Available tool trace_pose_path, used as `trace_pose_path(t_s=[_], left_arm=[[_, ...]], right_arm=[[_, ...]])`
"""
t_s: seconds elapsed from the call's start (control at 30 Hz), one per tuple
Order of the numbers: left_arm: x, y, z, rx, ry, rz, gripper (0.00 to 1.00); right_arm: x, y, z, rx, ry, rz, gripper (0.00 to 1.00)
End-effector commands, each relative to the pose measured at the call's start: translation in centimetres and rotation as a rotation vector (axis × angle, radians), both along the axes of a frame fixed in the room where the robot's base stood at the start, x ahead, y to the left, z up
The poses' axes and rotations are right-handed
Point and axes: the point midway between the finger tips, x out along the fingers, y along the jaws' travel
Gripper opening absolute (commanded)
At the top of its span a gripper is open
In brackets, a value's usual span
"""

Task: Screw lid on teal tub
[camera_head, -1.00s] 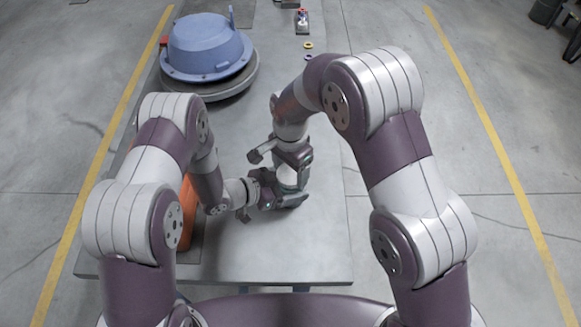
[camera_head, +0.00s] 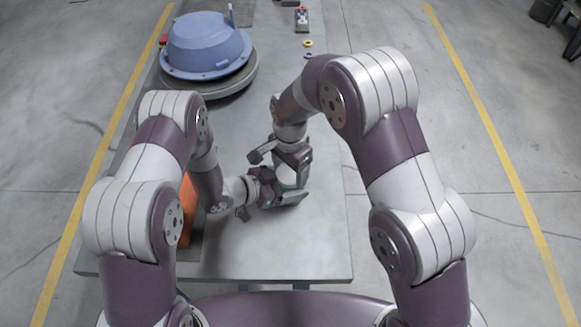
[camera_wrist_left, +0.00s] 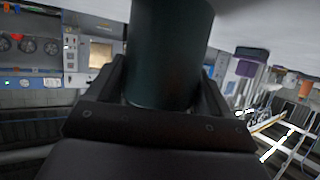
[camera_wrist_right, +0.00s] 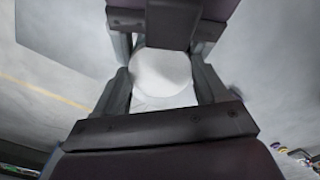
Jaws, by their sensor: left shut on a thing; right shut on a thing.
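The teal tub (camera_wrist_left: 168,50) shows dark and upright-sided between the fingers of my left gripper (camera_head: 270,192) in the left wrist view. My left gripper is shut on it, low over the table. My right gripper (camera_head: 292,172) is directly above, pointing down, shut on a round white lid (camera_wrist_right: 162,75), which shows between its fingers in the right wrist view. In the head view the grippers hide most of the tub and lid. I cannot tell how far the lid is seated on the tub.
A grey table (camera_head: 285,250) lies under both grippers, clear at its front. A large blue hood (camera_head: 205,45) rests on a round grey base at the back left. An orange object (camera_head: 188,208) stands beside my left arm. Small rings (camera_head: 308,44) lie at the back.

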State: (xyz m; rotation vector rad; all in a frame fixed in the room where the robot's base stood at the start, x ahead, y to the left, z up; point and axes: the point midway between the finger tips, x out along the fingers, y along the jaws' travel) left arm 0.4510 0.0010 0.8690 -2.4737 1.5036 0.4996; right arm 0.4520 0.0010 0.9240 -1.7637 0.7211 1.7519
Motion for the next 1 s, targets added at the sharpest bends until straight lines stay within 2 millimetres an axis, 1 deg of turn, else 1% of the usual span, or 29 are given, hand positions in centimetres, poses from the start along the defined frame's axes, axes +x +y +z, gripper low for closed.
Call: trace_pose_path(t_s=[0.03,0.2,0.5,1.0], left_arm=[[-0.2,-0.3,0.2,-0.005,-0.011,-0.015,0.26],[-0.2,-0.3,0.3,-0.005,-0.014,-0.018,0.26],[-0.1,-0.3,0.3,-0.006,-0.015,-0.018,0.25],[0.1,-0.2,0.3,-0.005,-0.015,-0.01,0.25]], right_arm=[[-0.4,-0.3,-1.0,-0.008,0.016,0.0,0.44],[-0.5,-0.3,-1.0,-0.009,0.015,0.0,0.44],[-0.6,-0.3,-0.2,-0.017,0.024,0.009,0.45],[-0.6,-0.2,0.1,-0.015,0.022,0.008,0.44]])
